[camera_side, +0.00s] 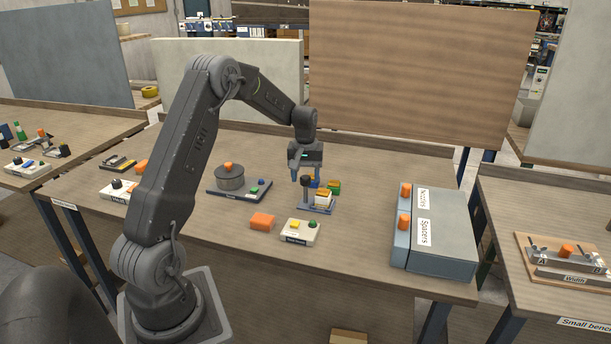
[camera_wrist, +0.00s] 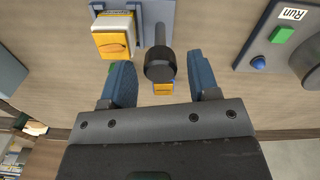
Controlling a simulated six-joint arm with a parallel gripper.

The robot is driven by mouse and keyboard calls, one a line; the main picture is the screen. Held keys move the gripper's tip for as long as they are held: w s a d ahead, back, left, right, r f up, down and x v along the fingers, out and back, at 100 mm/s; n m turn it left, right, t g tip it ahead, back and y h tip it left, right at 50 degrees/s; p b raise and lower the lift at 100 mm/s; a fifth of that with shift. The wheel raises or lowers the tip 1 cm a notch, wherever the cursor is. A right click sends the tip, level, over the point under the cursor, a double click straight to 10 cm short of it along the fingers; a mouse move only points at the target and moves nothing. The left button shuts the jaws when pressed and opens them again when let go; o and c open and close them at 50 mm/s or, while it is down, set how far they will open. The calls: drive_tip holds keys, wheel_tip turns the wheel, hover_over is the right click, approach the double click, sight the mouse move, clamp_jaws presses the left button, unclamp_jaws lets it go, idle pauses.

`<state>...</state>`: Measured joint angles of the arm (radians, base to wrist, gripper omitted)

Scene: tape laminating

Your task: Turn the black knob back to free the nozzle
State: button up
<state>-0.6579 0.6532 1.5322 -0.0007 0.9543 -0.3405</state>
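The black knob (camera_wrist: 160,65) tops a dark upright post on a small blue-grey fixture (camera_wrist: 159,12). My gripper (camera_wrist: 159,72) is open, with one blue finger on each side of the knob and a visible gap to both. In the side view my gripper (camera_side: 304,173) points down at the fixture, and the knob (camera_side: 306,179) shows at its fingertips. A yellow-and-white block (camera_wrist: 112,38) sits on the fixture beside the post. A small orange-yellow piece (camera_wrist: 163,89) shows below the knob, partly hidden. I cannot tell which part is the nozzle.
A green block (camera_side: 333,187) stands close behind the fixture. An orange block (camera_side: 262,221) and a white button box (camera_side: 300,232) lie in front. A round grey pot (camera_side: 229,178) is at left, and the Nozzles and Spacers drawers (camera_side: 440,235) stand at right.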

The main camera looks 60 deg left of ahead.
wheel_tip(320, 180, up, 14)
drive_tip(key=shift+f, duration=0.1)
idle(0.6)
idle(0.4)
drive_tip(key=s+d+r+m+t+y, duration=0.1)
drive_tip(key=s+d+r+m, duration=0.25)
drive_tip(key=d, duration=0.55)
drive_tip(key=s+d+r+m+t, duration=0.1)
drive_tip(key=s+d+r+m, duration=0.2)
drive_tip(key=d, duration=0.6)
drive_tip(key=s+d+f+m+t, duration=0.1)
drive_tip(key=s+d, duration=0.3)
drive_tip(key=s, duration=0.1)
drive_tip(key=s+d+f+m+t, duration=0.1)
drive_tip(key=s+d+m, duration=0.1)
drive_tip(key=s+d, duration=0.3)
drive_tip(key=s+d+f+m+t+h, duration=0.1)
drive_tip(key=s+d+m, duration=0.1)
drive_tip(key=s+d, duration=0.2)
drive_tip(key=shift+s+d+f+t, duration=0.15)
drive_tip(key=shift+s+f+t, duration=0.15)
drive_tip(key=shift+s, duration=0.35)
